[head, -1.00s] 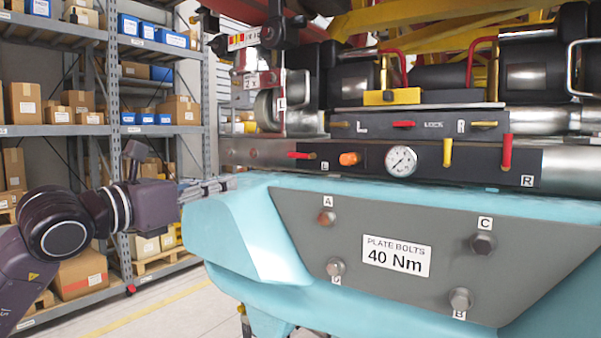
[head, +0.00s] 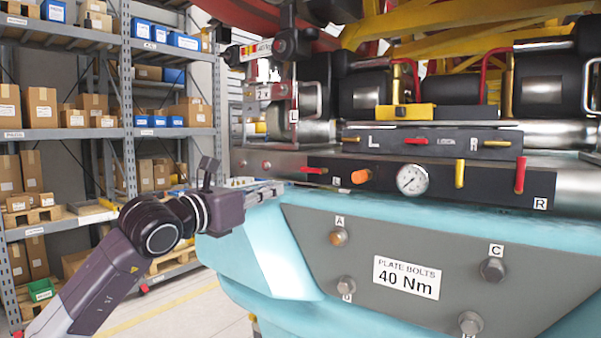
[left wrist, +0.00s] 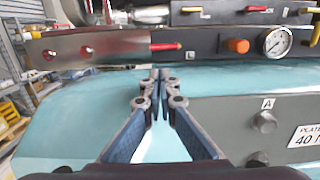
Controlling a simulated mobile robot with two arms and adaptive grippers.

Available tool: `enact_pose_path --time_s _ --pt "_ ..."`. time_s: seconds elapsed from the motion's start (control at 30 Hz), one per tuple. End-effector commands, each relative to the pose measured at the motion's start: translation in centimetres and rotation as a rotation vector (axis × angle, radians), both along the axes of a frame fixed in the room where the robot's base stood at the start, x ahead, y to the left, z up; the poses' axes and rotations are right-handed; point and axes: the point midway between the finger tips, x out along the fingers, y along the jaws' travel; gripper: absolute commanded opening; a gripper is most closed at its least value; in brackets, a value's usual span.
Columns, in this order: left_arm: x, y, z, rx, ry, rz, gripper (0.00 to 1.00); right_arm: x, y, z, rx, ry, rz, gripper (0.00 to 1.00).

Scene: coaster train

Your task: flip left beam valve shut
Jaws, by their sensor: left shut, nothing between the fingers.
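The left beam valve is a small red lever (head: 313,170) lying about level on the dark panel (head: 385,183), near a label L. It also shows in the left wrist view as a red lever (left wrist: 165,46), just above and beyond the fingertips. My left gripper (head: 280,187) is shut and empty, in front of the panel over the top of the light blue beam, a little left of and below the lever. In the left wrist view its fingertips (left wrist: 160,75) are together and appear apart from the lever. My right gripper is not in view.
An orange knob (head: 361,177) and a pressure gauge (head: 412,180) sit right of the lever. Yellow (head: 460,174) and red (head: 520,175) levers stand upright farther right. The light blue beam (head: 245,235) lies below with a grey bolt plate (head: 460,260). Shelves (head: 125,60) stand left.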

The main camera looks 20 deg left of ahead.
Motion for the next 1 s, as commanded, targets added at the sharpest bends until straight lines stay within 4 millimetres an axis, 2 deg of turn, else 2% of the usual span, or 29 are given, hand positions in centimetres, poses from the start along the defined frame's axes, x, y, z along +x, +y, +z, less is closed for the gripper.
enact_pose_path --time_s 0.03,0.2,0.43,0.63,1.0 --pt "1.1 -0.5 0.6 -0.001 0.002 -0.001 0.00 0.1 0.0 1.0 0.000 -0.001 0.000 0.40" --pt "4.5 -1.8 0.8 -0.001 0.001 -0.001 0.00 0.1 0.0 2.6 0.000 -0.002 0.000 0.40" --pt "8.0 -2.9 0.8 0.000 0.000 0.000 0.00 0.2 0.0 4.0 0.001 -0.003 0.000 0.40" --pt "9.3 -3.4 0.6 0.001 0.000 0.001 0.00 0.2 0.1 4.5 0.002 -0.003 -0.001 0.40" --pt "9.4 -3.4 0.5 0.002 -0.001 0.001 0.00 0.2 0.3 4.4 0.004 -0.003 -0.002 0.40"
